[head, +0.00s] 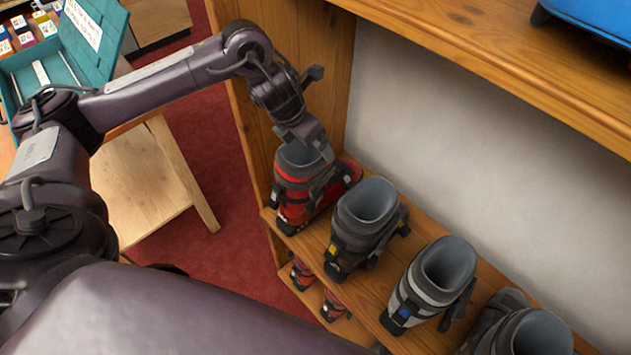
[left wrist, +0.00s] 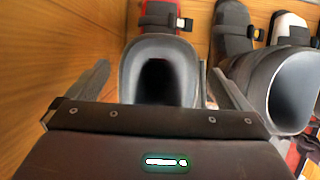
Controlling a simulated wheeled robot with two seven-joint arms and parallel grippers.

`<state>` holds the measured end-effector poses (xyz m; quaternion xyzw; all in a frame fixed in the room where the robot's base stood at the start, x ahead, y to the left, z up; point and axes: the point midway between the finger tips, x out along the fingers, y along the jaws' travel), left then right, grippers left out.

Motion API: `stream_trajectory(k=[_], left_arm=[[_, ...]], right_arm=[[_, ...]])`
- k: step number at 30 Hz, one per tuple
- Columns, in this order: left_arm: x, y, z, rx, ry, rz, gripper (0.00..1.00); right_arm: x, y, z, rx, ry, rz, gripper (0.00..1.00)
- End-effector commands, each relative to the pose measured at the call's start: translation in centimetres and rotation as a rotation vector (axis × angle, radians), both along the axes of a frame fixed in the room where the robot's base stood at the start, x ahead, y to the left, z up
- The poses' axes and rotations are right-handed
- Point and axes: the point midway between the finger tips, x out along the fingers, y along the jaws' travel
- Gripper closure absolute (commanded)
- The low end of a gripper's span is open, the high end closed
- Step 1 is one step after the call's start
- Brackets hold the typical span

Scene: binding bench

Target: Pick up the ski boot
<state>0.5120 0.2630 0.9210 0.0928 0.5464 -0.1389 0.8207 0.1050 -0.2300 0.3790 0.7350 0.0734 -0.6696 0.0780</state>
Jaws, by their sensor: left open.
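A red and black ski boot (head: 290,195) stands at the left end of the wooden shelf, against the side panel. My left gripper (head: 312,150) is over the top of this boot and covers part of its cuff. In the left wrist view, the grey boot opening (left wrist: 133,72) lies between the two spread fingers of the left gripper (left wrist: 160,85), one on each side. I cannot tell whether either finger touches the boot. The left gripper is open and holds nothing. My right gripper is not in view.
A dark grey boot (head: 366,215) stands close to the right of the red one; it also shows in the left wrist view (left wrist: 290,90). A white-grey boot (head: 435,280) and another grey boot (head: 525,335) follow. The wooden side panel (head: 245,120) is close on the left.

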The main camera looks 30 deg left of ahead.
Motion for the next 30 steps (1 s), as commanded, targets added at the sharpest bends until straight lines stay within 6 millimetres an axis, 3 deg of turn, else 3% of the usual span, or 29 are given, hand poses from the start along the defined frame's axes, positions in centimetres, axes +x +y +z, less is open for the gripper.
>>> stream_trajectory(k=[4,9,17,30], left_arm=[[0.9,-0.5,-2.0,0.000,0.005,0.001,0.00],[1.6,-0.7,-3.7,0.000,0.002,0.001,0.00],[1.6,-0.7,-3.8,0.001,0.001,0.000,0.01],[1.7,-0.7,-3.8,0.001,0.000,0.000,0.59]], right_arm=[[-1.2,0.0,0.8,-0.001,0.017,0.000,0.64],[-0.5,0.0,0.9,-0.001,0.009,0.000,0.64],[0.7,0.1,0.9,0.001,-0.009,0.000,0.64],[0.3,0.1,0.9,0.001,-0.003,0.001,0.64]])
